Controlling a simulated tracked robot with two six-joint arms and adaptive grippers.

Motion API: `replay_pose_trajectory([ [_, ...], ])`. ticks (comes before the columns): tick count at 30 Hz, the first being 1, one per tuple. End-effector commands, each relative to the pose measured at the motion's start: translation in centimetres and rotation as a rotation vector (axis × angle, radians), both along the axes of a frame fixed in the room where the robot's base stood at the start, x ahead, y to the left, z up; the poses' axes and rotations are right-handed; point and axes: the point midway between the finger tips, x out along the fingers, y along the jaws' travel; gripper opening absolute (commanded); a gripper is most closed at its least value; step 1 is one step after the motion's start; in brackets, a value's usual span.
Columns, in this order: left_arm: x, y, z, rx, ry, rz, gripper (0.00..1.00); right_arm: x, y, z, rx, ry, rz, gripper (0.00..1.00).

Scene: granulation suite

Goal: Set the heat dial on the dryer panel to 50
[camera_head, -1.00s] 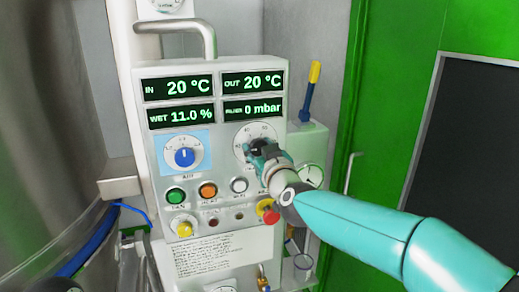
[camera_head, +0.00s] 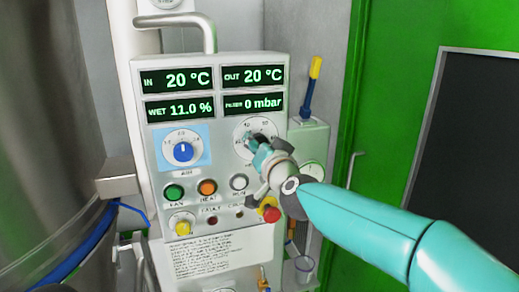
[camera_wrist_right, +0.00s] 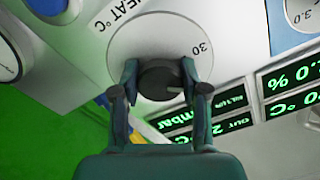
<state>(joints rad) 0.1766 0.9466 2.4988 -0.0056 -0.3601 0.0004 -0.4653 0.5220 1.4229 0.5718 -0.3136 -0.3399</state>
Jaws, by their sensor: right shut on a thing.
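The heat dial is a black knob (camera_wrist_right: 160,82) on a round white scale (camera_head: 241,127) at the right of the dryer panel (camera_head: 222,188). In the right wrist view, "HEAT °C" and "30" show upside down or tilted on the scale. My right gripper (camera_head: 257,143) is shut on the knob, with one finger on each side of it in the wrist view (camera_wrist_right: 160,75). The gripper hides most of the scale in the head view. I cannot read the dial's setting. The display reads IN 20 °C and OUT 20 °C. My left gripper is not in view.
A blue air dial (camera_head: 183,151) is left of the heat dial. Below are a green button (camera_head: 174,193), an orange button (camera_head: 208,188), a white button (camera_head: 239,183) and a red knob (camera_head: 271,215) close to my right wrist. A side box (camera_head: 310,135) stands right of the panel.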

Motion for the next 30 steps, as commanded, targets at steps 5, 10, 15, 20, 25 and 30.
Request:
replay_pose_trajectory([
  [5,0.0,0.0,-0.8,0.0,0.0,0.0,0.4,0.0,-0.2,-0.1,0.163,0.051,-0.004,0.1],
  [10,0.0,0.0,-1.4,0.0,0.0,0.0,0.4,0.1,-0.2,-0.1,0.318,0.1,-0.005,0.1],
  [15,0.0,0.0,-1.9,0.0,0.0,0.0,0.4,0.1,-0.2,-0.1,0.471,0.151,-0.004,0.1],
  [20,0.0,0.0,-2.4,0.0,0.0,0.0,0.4,0.1,-0.2,-0.1,0.616,0.196,-0.004,0.1],
  [25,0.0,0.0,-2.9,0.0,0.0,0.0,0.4,0.1,-0.2,-0.2,0.769,0.247,-0.006,0.1],
  [30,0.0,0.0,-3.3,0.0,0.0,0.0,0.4,0.1,-0.2,-0.2,0.923,0.297,-0.006,0.1],
])
